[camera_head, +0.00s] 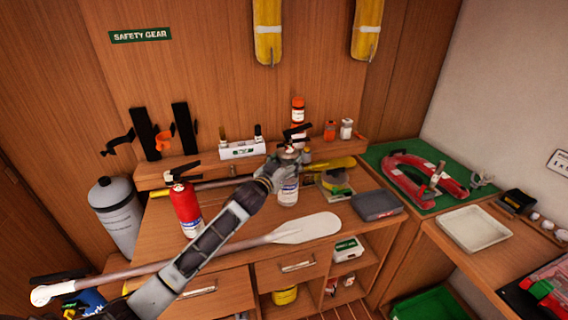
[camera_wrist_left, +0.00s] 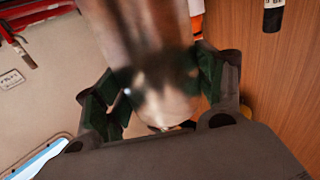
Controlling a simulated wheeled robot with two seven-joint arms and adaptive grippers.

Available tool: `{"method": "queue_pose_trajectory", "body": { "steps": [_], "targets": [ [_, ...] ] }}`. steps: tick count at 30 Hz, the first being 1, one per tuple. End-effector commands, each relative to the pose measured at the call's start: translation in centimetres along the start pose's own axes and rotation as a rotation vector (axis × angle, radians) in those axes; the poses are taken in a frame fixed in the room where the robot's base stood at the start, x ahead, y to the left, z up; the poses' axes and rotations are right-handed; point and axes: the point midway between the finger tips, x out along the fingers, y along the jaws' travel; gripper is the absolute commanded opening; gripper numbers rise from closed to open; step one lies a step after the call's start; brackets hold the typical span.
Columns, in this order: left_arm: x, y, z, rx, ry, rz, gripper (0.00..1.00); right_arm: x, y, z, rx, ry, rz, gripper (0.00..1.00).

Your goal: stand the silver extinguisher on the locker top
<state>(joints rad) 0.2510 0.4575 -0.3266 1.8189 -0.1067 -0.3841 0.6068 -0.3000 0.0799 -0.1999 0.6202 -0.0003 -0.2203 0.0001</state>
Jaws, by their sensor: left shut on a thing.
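The silver extinguisher (camera_head: 289,192) is upright over the locker top (camera_head: 230,221), with a black handle and a white-and-blue label. I cannot tell whether its base touches the wood. My left gripper (camera_head: 284,168) is shut around its upper body and hides part of it. In the left wrist view the shiny metal cylinder (camera_wrist_left: 150,50) sits between the two dark fingers of the left gripper (camera_wrist_left: 155,92). A red extinguisher (camera_head: 187,208) stands on the locker top to the left. My right gripper is not in view.
A white-bladed paddle (camera_head: 305,228) lies along the front of the top. Behind is a raised ledge (camera_head: 205,163) with bottles. A grey cylinder (camera_head: 117,212) stands left.

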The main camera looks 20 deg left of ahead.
Motion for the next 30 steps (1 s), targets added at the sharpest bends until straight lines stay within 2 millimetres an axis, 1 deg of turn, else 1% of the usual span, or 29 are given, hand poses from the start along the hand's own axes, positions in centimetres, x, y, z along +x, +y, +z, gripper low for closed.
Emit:
{"method": "queue_pose_trajectory", "body": {
  "steps": [1, 9, 13, 24, 30],
  "targets": [
    [0.0, 0.0, 0.0, 0.000, 0.011, 0.001, 0.00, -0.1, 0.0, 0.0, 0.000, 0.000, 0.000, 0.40],
    [0.1, 0.0, 2.5, 0.000, 0.012, 0.001, 0.00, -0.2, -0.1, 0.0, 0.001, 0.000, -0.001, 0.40],
    [0.1, 0.0, 2.8, 0.002, 0.015, 0.002, 0.00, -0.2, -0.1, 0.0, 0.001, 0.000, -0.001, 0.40],
    [0.1, 0.0, 3.0, 0.002, 0.014, 0.002, 0.00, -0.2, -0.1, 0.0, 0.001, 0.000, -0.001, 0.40],
    [0.1, 0.0, 4.2, 0.000, 0.011, 0.001, 0.00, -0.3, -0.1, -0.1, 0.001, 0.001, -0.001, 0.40]
  ]
}}
